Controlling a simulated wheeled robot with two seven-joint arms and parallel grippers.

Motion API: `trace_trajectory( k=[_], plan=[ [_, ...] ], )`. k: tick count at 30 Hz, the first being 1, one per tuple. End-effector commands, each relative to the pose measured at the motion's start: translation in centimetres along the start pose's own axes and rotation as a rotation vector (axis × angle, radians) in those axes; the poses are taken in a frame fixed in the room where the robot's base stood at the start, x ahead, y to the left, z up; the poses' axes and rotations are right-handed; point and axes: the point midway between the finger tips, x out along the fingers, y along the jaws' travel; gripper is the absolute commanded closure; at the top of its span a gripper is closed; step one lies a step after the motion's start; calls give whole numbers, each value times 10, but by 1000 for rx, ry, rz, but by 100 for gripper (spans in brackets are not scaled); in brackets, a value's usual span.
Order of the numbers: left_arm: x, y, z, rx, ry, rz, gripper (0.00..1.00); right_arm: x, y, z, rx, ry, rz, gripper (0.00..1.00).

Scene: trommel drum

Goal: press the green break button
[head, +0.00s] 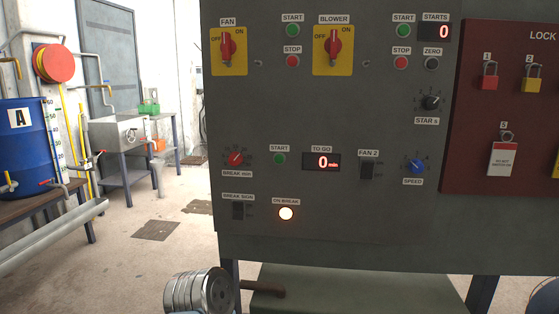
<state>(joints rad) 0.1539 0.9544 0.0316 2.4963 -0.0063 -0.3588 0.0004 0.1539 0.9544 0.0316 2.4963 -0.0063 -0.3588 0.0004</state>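The green break button (279,158) is a small round button under a START label on the grey control panel (330,115). It sits between the red BREAK min knob (235,158) and the TO GO display (321,162), which shows a red 0. Below it, the round ON BREAK lamp (286,213) glows white, beside the dark BREAK SIGN switch (238,211). Two other green START buttons are at the top of the panel, one by FAN (292,30) and one by BLOWER (403,30). Nothing covers the break button. Neither of my grippers is in view.
Red STOP buttons (292,61) and yellow-backed rotary switches (228,50) are above. A dark red lock board (505,120) with padlocks is at the right. A blue barrel (27,150) and a metal sink (118,133) stand at the left. The floor between is mostly clear.

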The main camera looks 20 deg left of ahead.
Motion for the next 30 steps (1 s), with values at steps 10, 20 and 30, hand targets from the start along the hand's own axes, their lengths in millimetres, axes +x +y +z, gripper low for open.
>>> trace_trajectory(
  k=[10, 20, 30],
  plan=[
    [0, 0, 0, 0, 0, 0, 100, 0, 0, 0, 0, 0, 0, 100],
    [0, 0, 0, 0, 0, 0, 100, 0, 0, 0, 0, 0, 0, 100],
    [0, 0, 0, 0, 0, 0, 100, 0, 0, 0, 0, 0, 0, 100]
  ],
)
